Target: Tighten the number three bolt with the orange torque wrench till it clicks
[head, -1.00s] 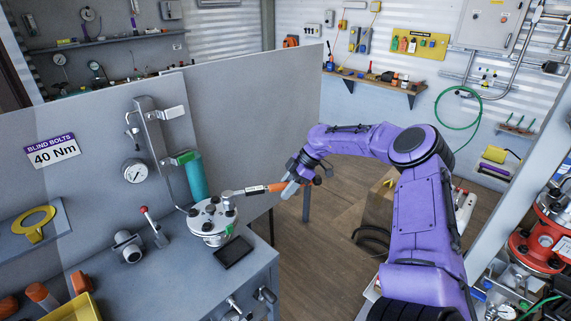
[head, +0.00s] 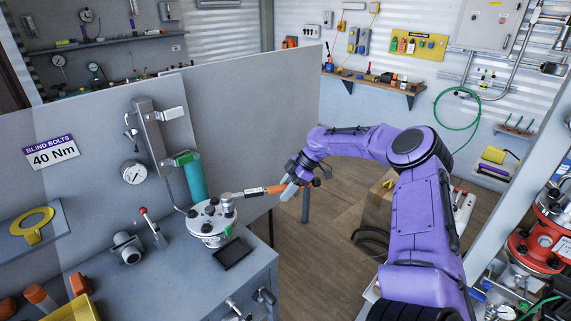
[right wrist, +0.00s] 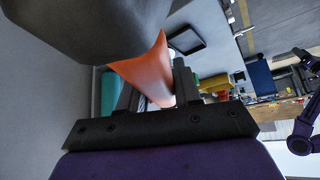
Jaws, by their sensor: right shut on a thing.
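The orange-handled torque wrench (head: 254,190) reaches level from my right gripper (head: 290,187) to the flange. Its head end is over a bolt on the right side of the round grey flange (head: 207,222). I cannot read bolt numbers here, nor tell how fully the wrench sits on the bolt. My right gripper is shut on the orange handle, which shows between the fingers in the right wrist view (right wrist: 150,72). A dark tablet-like plate (head: 233,252) lies in front of the flange.
A sign (head: 51,152) reads "BLIND BOLTS 40 Nm". A gauge (head: 134,172), a teal cylinder (head: 195,178) and a red-tipped lever (head: 152,226) stand near the flange. A yellow bin (head: 72,309) is at front left. Grey panels stand behind the bench.

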